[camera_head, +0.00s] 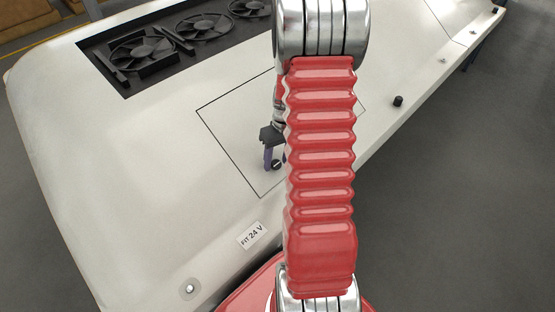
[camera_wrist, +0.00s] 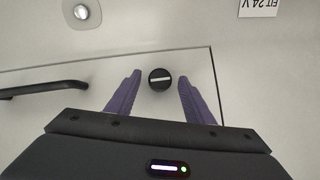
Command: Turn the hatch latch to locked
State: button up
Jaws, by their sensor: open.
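The hatch (camera_head: 232,132) is a light panel outlined by a thin dark seam in the white casing. Its latch (camera_wrist: 160,79) is a round black knob with a white bar across it, lying nearly level in the wrist view. The latch also shows in the head view (camera_head: 276,165), partly covered by my gripper. My gripper (camera_wrist: 158,80) is open, with one purple finger on each side of the latch. In the wrist view both fingers look apart from the knob. Their height over the panel is hard to tell. My red arm hides the hatch's right part in the head view.
A dark handle bar (camera_wrist: 42,90) lies left of the latch in the wrist view. A "FIT 24 V" label (camera_head: 252,235) and a round metal fitting (camera_head: 190,288) are on the casing. Several fans (camera_head: 142,52) sit in a recess at the back. A black knob (camera_head: 398,101) stands near the right edge.

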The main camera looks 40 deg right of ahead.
jog(key=shift+f, duration=0.2)
jog(key=shift+d, duration=0.1)
jog(key=c, duration=1.1)
